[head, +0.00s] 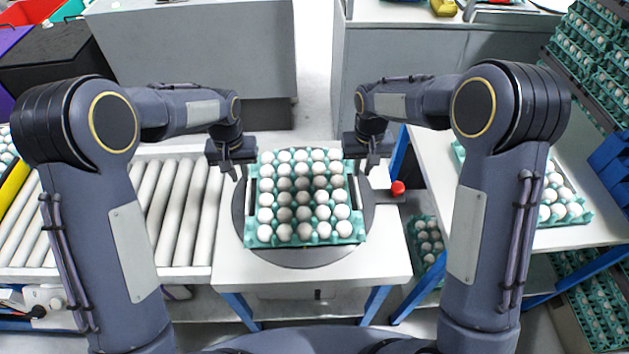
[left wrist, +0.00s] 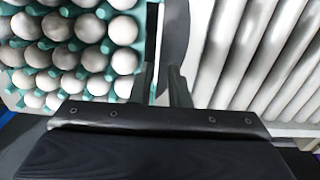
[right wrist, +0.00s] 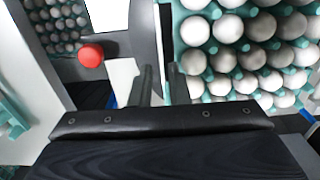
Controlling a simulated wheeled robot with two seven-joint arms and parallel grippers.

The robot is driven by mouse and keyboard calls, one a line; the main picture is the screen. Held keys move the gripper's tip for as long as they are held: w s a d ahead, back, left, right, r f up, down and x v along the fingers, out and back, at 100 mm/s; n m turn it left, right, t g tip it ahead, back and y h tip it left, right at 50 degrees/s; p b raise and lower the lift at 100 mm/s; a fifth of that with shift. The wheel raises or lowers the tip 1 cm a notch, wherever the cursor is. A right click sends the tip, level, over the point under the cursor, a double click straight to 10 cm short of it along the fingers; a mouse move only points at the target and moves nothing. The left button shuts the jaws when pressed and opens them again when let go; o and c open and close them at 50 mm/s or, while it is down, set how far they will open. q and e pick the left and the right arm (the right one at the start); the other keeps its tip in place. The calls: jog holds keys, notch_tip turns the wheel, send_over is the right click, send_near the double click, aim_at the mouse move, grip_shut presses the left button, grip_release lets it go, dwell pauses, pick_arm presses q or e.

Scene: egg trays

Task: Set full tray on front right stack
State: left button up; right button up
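A teal tray full of white and greyish eggs (head: 262,236) sits level on a round grey turntable (head: 240,205) on a white stand. My left gripper (head: 238,172) is at the tray's left side, toward the back. In the left wrist view its fingers (left wrist: 161,85) stand a narrow gap apart, with the tray edge (left wrist: 146,45) beside and between them. My right gripper (head: 368,166) is at the right side, also toward the back. Its fingers (right wrist: 161,85) are likewise apart near the tray edge. No firm contact shows. A partly filled tray (head: 574,219) sits on the right table.
A roller conveyor (head: 185,220) lies left of the stand. A red button (head: 397,188) is right of it. Stacked trays (head: 590,60) stand at the far right, and more egg trays (head: 430,243) are low at right. Grey cabinets (head: 200,50) stand behind.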

aim_at(357, 188)
pick_arm(q)
jog(key=shift+w+d+f, duration=0.2)
jog(key=shift+d+f, duration=0.05)
jog(key=shift+f, duration=0.05)
pick_arm(e)
jog(key=shift+w+a+f, duration=0.1)
jog(key=shift+w+f, duration=0.15)
jog(key=shift+f, duration=0.05)
pick_arm(q)
jog(key=shift+a, duration=0.1)
pick_arm(e)
jog(key=shift+s, duration=0.1)
